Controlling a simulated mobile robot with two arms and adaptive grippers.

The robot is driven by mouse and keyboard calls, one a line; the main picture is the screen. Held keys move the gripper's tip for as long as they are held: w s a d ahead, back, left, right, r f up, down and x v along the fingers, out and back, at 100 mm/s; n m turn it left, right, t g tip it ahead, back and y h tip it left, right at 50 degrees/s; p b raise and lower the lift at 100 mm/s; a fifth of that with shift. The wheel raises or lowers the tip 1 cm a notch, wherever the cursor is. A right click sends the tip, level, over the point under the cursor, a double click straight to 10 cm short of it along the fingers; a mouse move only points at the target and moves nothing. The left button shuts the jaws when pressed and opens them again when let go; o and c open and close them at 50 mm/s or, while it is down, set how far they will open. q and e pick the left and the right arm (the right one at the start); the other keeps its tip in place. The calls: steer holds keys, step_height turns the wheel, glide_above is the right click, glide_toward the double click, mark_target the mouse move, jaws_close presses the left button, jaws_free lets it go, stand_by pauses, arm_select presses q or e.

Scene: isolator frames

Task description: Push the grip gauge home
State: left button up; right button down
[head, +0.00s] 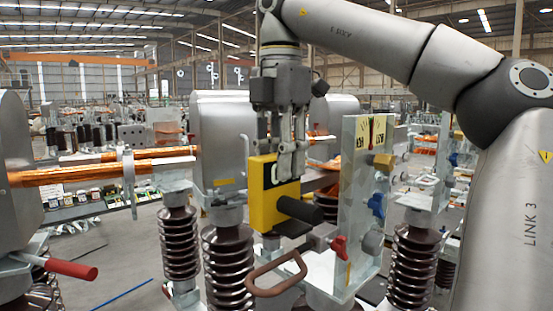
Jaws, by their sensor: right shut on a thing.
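The grip gauge is a yellow block (263,212) with a dark face and a black round handle sticking out to the lower right. My right gripper (287,168) reaches down from above and is shut on the gauge's upper part. The gauge is upright, in front of a grey metal housing (222,130) and left of an upright metal plate (352,200). I cannot tell whether its far side touches or enters the parts behind it. My left gripper is not in view.
The plate carries a dial (372,133), a red knob (339,247) and blue knobs. Brown ribbed insulators (228,262) stand below. A brown loop handle (276,274) sits under the gauge. Copper bars (100,172) and a red-gripped lever (70,268) are at left.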

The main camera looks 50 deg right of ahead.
mark_target(318, 186)
steer(key=shift+s+d, duration=0.15)
steer(key=shift+d, duration=1.05)
steer(key=shift+s+d, duration=0.15)
steer(key=shift+d, duration=1)
steer(key=c, duration=1)
jaws_free()
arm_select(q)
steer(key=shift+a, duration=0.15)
arm_select(e)
steer(key=shift+a, duration=0.1)
